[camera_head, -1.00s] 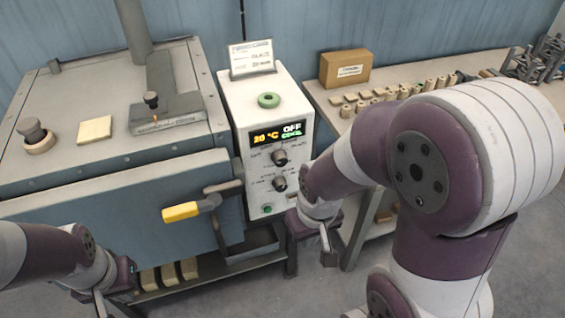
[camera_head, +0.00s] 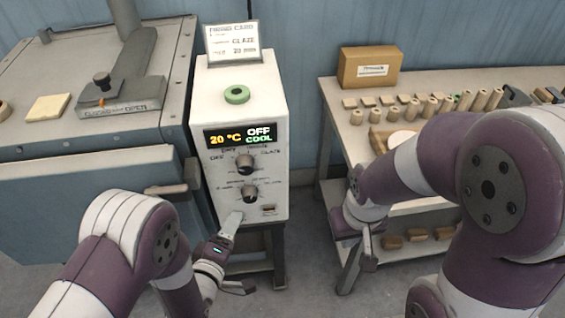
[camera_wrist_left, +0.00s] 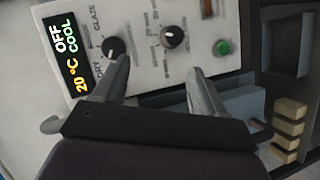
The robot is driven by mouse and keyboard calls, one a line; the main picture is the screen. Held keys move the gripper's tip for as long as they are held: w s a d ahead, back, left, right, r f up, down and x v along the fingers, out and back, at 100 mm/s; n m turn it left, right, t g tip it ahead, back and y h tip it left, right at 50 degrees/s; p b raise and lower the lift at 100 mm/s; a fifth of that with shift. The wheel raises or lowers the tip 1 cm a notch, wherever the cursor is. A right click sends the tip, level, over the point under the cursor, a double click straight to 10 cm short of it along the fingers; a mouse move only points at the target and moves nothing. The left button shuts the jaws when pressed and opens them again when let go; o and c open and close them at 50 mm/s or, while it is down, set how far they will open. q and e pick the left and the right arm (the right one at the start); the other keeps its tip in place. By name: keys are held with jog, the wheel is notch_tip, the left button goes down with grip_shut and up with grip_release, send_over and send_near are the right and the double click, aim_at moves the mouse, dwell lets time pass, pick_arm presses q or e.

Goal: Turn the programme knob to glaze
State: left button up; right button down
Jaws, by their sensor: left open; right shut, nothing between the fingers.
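The programme knob (camera_head: 244,163) is the upper black dial on the white control box (camera_head: 275,95), with OFF at its left and GLAZE at its right. It also shows in the left wrist view (camera_wrist_left: 113,48). The display (camera_head: 240,135) reads 20 °C, OFF, COOL. A lower black knob (camera_head: 249,192) sits beneath it. My left gripper (camera_head: 238,254) is open and empty, below the knobs in front of the box; its fingers (camera_wrist_left: 157,70) show in the wrist view, and contact cannot be told. My right gripper (camera_head: 366,248) is shut and empty, by the shelf table.
A firing card (camera_head: 232,42) reading GLAZE and a green ring (camera_head: 237,94) are on top of the box. The kiln (camera_head: 75,75) stands left, its handle (camera_head: 172,189) near my left arm. A table (camera_head: 335,95) with small pieces stands right. A green button (camera_wrist_left: 222,47) is on the panel.

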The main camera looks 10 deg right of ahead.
aim_at(244, 171)
pick_arm(q)
notch_tip(244, 171, up, 6)
jog(key=w+n+t+h, duration=0.2)
jog(key=n+t, duration=0.1)
jog(key=shift+y, duration=0.3)
jog(key=x, duration=0.3)
jog(key=p+x, duration=0.1)
jog(key=x, duration=0.3)
jog(key=f+x, duration=0.1)
jog(key=x, duration=0.2)
jog(key=shift+w+d, duration=0.15)
jog(key=shift+w, duration=0.25)
jog(key=shift+w+d, duration=0.25)
jog(key=shift+d, duration=0.05)
jog(key=shift+a, duration=0.1)
jog(key=c, duration=1)
pick_arm(e)
jog(key=shift+s+a+r, duration=0.1)
jog(key=shift+a+r, duration=0.1)
jog(key=shift+r, duration=0.3)
jog(key=shift+s+a+r, duration=0.1)
jog(key=shift+a+r, duration=0.05)
jog(key=shift+r, duration=0.3)
